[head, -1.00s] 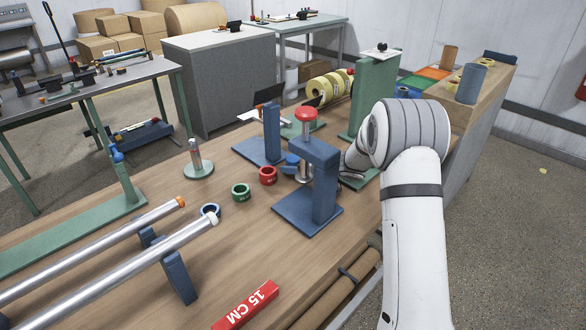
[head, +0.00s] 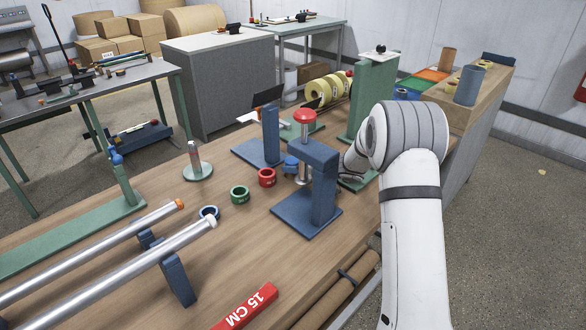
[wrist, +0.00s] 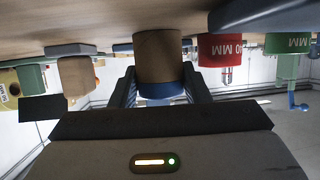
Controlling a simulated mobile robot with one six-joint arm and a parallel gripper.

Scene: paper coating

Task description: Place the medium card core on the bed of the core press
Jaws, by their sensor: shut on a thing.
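In the wrist view, which looks upside down, my gripper (wrist: 158,92) is shut on a brown card core (wrist: 157,52), with a dark finger on each side. A blue part shows at the core's end, and I cannot tell what it belongs to. In the head view, the blue core press (head: 322,185) with a red knob (head: 305,117) stands on the bench, its bed (head: 290,218) a flat blue plate. My gripper and the held core are hidden there behind the press and my arm. I cannot tell whether the core touches the press.
Other cores (head: 470,85) stand at the right.

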